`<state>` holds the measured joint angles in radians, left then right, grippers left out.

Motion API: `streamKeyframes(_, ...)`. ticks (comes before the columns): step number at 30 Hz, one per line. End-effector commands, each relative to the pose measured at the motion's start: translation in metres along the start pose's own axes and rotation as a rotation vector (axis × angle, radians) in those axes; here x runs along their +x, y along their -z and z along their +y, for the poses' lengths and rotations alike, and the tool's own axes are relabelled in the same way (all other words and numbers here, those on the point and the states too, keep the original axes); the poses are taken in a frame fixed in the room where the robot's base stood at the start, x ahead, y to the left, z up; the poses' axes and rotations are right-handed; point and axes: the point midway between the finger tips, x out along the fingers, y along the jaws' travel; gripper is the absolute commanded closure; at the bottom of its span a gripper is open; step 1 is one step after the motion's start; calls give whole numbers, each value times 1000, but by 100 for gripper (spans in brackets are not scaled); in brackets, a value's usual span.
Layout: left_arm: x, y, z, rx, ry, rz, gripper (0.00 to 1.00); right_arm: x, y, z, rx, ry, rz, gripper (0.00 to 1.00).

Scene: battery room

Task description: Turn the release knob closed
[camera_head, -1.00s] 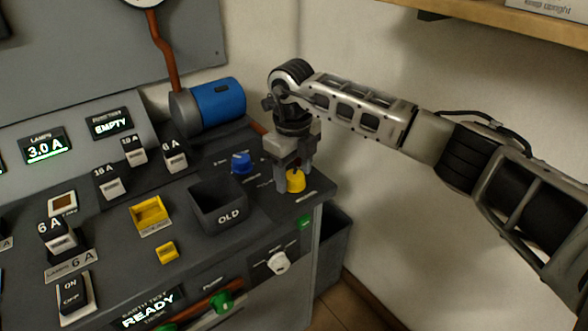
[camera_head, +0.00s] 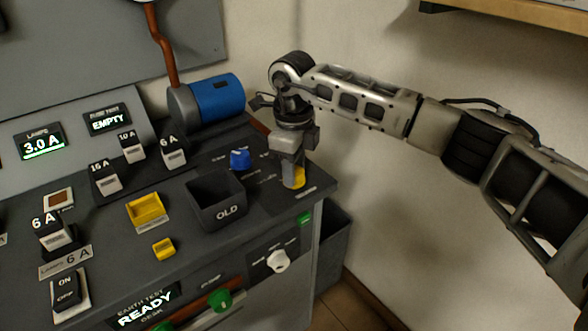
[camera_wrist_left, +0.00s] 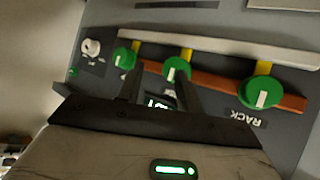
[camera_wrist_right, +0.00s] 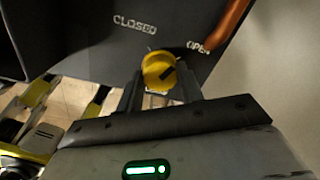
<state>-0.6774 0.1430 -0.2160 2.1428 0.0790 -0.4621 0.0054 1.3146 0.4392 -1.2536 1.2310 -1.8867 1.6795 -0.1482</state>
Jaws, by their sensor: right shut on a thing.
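The release knob is a yellow round knob (camera_head: 299,178) at the right end of the dark console top. My right gripper (camera_head: 291,176) points down at it and is shut on it, partly hiding it in the head view. In the right wrist view the knob (camera_wrist_right: 157,69) sits between the two fingertips. Its dark mark slants up and right, toward the OPEN label (camera_wrist_right: 198,47). The CLOSED label (camera_wrist_right: 135,24) is up and left of the knob. My left gripper (camera_wrist_left: 160,88) is open and empty in the left wrist view, in front of the green knobs.
A blue knob (camera_head: 240,159) and an open dark box marked OLD (camera_head: 203,211) stand left of the right gripper. A blue cylinder (camera_head: 218,96) lies behind. A white knob (camera_head: 278,260) is on the front panel. A wooden shelf (camera_head: 500,12) hangs upper right.

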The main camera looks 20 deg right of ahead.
Motion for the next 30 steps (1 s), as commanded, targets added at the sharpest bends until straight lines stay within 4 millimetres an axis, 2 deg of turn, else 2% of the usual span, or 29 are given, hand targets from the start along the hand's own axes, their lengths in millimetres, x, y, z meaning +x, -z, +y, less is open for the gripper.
streamKeyframes(17,4,-10,2,-34,-13,12,64,-1,0,-1,-549,6,-19,86)
streamKeyframes(30,6,-10,3,-41,-16,27,64,-1,0,-1,-951,5,-31,86)
